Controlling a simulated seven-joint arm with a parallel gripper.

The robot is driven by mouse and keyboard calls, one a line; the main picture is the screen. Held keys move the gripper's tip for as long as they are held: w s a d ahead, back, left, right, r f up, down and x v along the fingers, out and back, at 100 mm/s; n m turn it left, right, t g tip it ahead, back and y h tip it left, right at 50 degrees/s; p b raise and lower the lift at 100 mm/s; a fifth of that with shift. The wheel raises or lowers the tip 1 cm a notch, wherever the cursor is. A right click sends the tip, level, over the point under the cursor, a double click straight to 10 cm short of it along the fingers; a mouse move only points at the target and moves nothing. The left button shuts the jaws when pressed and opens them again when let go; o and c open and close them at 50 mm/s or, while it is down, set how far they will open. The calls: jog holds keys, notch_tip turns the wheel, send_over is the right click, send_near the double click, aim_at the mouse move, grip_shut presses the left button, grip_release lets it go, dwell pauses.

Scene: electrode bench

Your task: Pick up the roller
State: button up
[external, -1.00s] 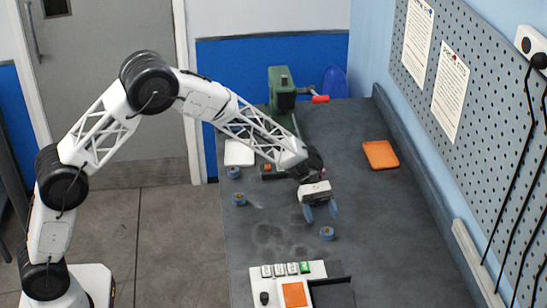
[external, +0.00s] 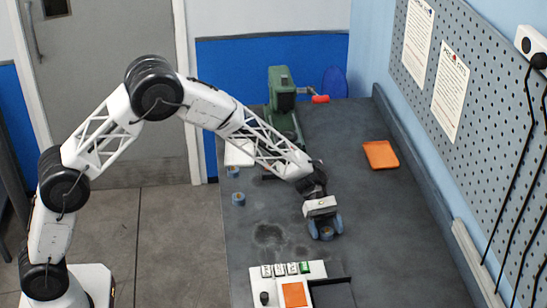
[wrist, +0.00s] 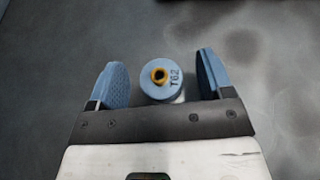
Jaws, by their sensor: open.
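A short blue roller (wrist: 160,90) with a yellow-ringed hole and the marking T62 stands on the dark bench, end up. In the wrist view it lies between the two blue fingers of my gripper (wrist: 160,72), with a gap on each side. In the external view my gripper (external: 325,230) is down at bench height around this roller, its fingers open and partly hiding it. Two similar blue pieces stand near the bench's left edge, a nearer one (external: 238,199) and a farther one (external: 233,172).
A green machine (external: 283,100) with a red handle stands at the back. An orange tray (external: 380,155) lies at the right. A control panel (external: 275,285) with buttons and a dark tray (external: 332,292) are at the front. The bench right of my gripper is clear.

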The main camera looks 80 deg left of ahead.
aim_at(327, 228)
jog(key=shift+d+f, duration=0.1)
jog(key=shift+d, duration=0.15)
jog(key=shift+c, duration=0.5)
jog(key=c, duration=1)
jog(key=shift+c, duration=0.2)
notch_tip(327, 228, up, 18)
jog(key=shift+a, duration=0.1)
dwell(0.6)
